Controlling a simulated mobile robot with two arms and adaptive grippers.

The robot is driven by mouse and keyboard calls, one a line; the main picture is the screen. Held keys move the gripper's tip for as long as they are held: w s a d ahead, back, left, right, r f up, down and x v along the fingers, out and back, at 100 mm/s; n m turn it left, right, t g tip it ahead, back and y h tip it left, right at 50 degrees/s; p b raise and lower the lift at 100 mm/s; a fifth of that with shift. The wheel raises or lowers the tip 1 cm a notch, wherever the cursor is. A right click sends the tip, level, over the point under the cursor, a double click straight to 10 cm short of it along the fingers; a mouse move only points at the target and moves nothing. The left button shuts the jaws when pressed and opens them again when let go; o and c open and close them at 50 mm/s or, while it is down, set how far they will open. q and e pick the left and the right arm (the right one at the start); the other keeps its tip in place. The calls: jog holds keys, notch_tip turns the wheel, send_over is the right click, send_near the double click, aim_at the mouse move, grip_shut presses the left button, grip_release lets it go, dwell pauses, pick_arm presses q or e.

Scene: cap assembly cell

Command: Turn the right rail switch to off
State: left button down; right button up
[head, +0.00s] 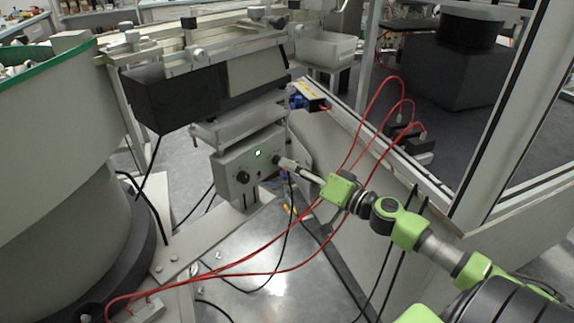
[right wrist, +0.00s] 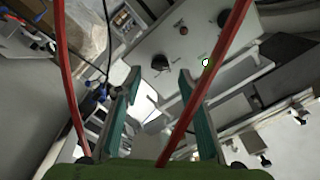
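The rail control box (head: 248,166) is a light grey box under the rail, with a lit green light (head: 258,153) on its front. One dark knob (head: 243,177) sits at its lower left. The right rail switch (head: 276,159) is a dark knob at its right edge, partly hidden by my right gripper (head: 283,163). In the right wrist view this switch (right wrist: 160,62) shows between and just beyond the tips of my open right gripper (right wrist: 160,76). I cannot tell whether the fingers touch it. My left gripper is not in view.
Red cables (head: 250,272) loop across the front of my right arm and the floor plate. A large round feeder bowl (head: 55,120) stands at the left. A framed window and ledge (head: 440,205) run close along the right of my arm.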

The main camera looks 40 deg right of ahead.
aim_at(277, 161)
jog(key=shift+x, duration=1.5)
grip_shut()
